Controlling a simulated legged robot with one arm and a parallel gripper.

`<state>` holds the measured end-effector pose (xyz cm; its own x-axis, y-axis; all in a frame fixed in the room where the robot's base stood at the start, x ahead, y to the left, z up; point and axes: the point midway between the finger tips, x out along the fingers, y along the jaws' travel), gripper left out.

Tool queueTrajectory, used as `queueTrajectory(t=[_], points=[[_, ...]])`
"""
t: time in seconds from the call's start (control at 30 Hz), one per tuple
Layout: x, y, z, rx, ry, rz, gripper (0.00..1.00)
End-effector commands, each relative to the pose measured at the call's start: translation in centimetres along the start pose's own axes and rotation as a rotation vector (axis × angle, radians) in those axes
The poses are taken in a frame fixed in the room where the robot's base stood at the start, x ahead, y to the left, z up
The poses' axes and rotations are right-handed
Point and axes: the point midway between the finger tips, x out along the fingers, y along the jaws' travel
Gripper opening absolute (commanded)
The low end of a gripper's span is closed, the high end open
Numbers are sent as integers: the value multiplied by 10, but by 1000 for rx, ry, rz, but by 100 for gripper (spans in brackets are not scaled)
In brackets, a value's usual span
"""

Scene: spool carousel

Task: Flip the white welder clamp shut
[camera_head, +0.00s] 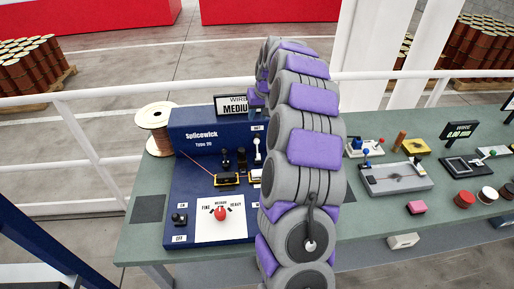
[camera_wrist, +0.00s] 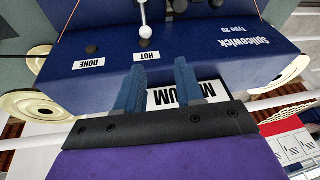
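The white welder clamp (camera_head: 257,150) stands on the right of the blue Splicewick welder (camera_head: 205,150) in the head view, its lever upright. In the wrist view its white ball-ended lever (camera_wrist: 145,31) shows near the HOT label, beyond my fingertips and a little left of the gap between them. My gripper (camera_wrist: 158,72) is open, its two blue fingers apart with nothing between them. The fingers hang over the welder's top, in front of the MEDIUM sign (camera_wrist: 178,94). In the head view my arm hides the right side of the welder, and the fingers cannot be made out.
Black clamps (camera_head: 240,158) stand just left of the white one. A red knob (camera_head: 220,213) is on the dial panel in front. A wire spool (camera_head: 155,128) is at the welder's left. The green bench (camera_head: 375,235) holds a grey tray (camera_head: 395,180) and small parts at right.

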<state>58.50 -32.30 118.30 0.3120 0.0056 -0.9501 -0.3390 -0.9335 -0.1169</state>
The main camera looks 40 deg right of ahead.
Motion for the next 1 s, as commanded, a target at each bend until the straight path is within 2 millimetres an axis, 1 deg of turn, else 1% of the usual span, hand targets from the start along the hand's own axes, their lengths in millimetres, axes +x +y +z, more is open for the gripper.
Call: queueTrajectory(t=[0.03, 0.1, 0.2, 0.33, 0.5, 1.0], points=[[-12, 0, -2, 0, 4, 1, 37], [-25, 0, -1, 0, 3, 1, 37], [-41, 0, -1, 0, 2, 1, 37], [-54, 0, -2, 0, 5, 2, 37], [-59, 1, -2, 0, 3, 1, 37], [-58, 0, -1, 0, 1, 0, 37]])
